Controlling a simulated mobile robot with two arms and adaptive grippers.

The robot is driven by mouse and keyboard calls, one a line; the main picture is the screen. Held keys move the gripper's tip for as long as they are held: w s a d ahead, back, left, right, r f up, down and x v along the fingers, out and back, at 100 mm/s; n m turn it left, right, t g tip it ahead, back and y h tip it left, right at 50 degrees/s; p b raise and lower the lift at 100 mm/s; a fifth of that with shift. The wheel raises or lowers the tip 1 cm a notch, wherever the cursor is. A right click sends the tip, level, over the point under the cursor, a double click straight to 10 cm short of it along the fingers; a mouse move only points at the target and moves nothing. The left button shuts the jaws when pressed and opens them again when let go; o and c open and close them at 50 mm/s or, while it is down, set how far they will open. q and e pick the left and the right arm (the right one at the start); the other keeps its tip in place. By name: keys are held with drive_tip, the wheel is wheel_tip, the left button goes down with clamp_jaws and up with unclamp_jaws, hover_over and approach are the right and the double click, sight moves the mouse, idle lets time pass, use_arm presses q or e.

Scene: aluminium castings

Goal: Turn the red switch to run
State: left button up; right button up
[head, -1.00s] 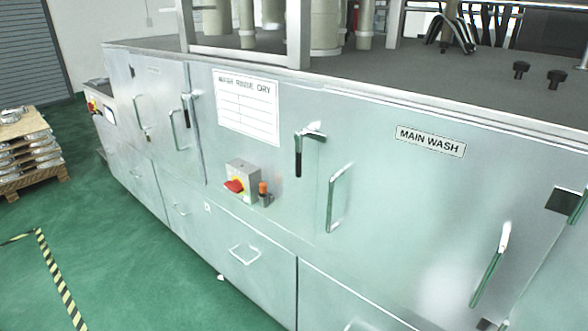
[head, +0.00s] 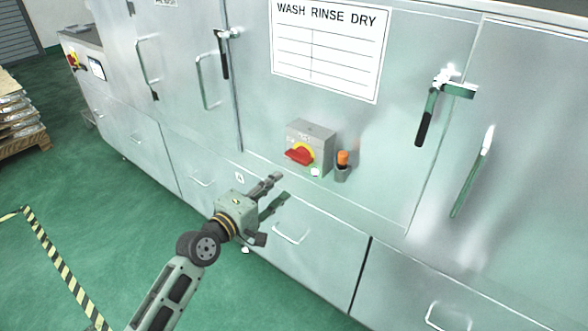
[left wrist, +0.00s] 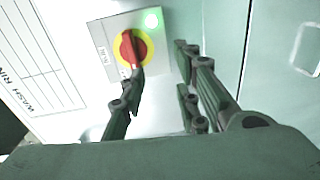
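The red switch (head: 299,157) is a rotary handle on a yellow disc, on a grey box (head: 318,133) fixed to the steel machine front. In the head view its handle lies nearly level. My left gripper (head: 281,187) is open and empty, below and left of the box, apart from it in that view. In the left wrist view the red switch (left wrist: 127,46) is up and left of centre. The left-hand fingertip of the gripper (left wrist: 160,62) overlaps the handle's lower end; I cannot tell if they touch. The box's markings are too small to read. My right gripper is out of view.
A green lamp (left wrist: 151,20) glows on the box. An orange-topped item (head: 343,158) stands in a holder right of the box. A WASH RINSE DRY sign (head: 330,50) is above. A door lever (head: 428,110) and drawer handles project nearby.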

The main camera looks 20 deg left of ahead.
sight(295, 161)
use_arm(q)
drive_tip(key=shift+t+h, duration=0.3)
drive_tip(key=shift+h, duration=0.1)
drive_tip(key=w+d+r, duration=0.1)
drive_tip(key=w, duration=0.1)
drive_tip(key=w+d+r, duration=0.1)
drive_tip(key=w, duration=0.1)
drive_tip(key=w+d+r, duration=0.1)
drive_tip(key=w, duration=0.2)
drive_tip(key=shift+w+d+r+p, duration=0.1)
drive_tip(key=shift+d+r+p, duration=0.2)
drive_tip(key=shift+r, duration=0.05)
clamp_jaws()
